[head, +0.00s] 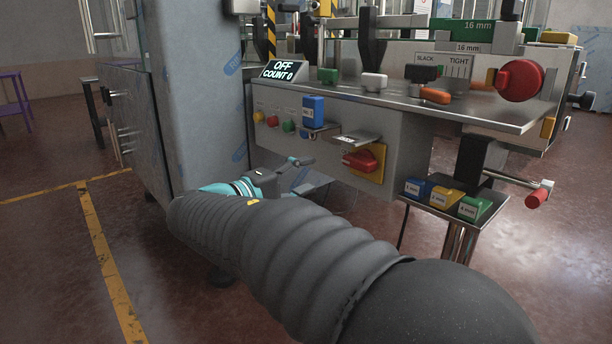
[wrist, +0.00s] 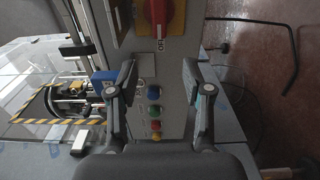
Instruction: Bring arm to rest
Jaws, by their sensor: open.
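My gripper (head: 288,172) is open and empty in front of the machine's steel control panel (head: 385,130). My dark ribbed arm reaches to it from the lower right of the head view. In the wrist view my gripper (wrist: 159,75) has its two fingers spread, with the panel's row of coloured buttons (wrist: 154,112) showing between them. I see no object between the fingers. Part of my gripper is hidden behind my own arm in the head view.
The display (head: 283,70) reads OFF, COUNT 0. A red rotary switch (head: 361,160) on a yellow plate sticks out right of my gripper. A small shelf holds blue, yellow (head: 444,197) and green blocks.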

